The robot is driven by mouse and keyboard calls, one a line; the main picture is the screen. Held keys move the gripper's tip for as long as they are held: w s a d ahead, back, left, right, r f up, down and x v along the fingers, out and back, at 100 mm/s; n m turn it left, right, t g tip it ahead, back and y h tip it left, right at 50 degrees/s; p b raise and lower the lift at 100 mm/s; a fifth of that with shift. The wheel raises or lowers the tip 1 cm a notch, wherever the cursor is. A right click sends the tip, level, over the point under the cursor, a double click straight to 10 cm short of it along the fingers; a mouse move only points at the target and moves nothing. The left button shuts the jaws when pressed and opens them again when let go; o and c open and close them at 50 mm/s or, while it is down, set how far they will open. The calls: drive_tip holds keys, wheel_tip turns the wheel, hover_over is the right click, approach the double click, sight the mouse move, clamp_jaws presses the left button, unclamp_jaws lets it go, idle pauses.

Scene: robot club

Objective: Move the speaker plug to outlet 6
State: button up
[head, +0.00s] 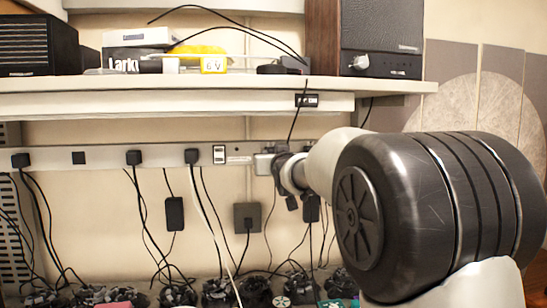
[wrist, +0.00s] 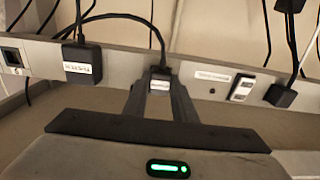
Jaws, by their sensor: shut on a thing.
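My gripper (wrist: 160,98) is shut on a small black plug (wrist: 159,74) with a white label, too small to read. A black cord loops up from it in the wrist view, which looks upside down. The plug is at the face of the grey power strip (wrist: 118,61); I cannot tell whether it is seated. Outlet 6 (wrist: 13,58) is an empty dark socket at the left of the wrist view, beyond another labelled plug (wrist: 82,62). In the head view my gripper (head: 268,162) is at the strip (head: 108,156); my arm hides outlet 6 and the held plug.
A neighbouring plug stands between my gripper and outlet 6. A switch (wrist: 243,88) and a plug with a white cord (wrist: 283,95) are on the other side. The shelf (head: 190,84) overhangs the strip and carries a speaker (head: 383,38). Loose cords hang below.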

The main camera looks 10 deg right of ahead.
drive_tip(key=shift+w, duration=0.1)
idle(0.3)
drive_tip(key=o, duration=1.1)
drive_tip(key=shift+w, duration=0.1)
drive_tip(key=shift+c, duration=0.2)
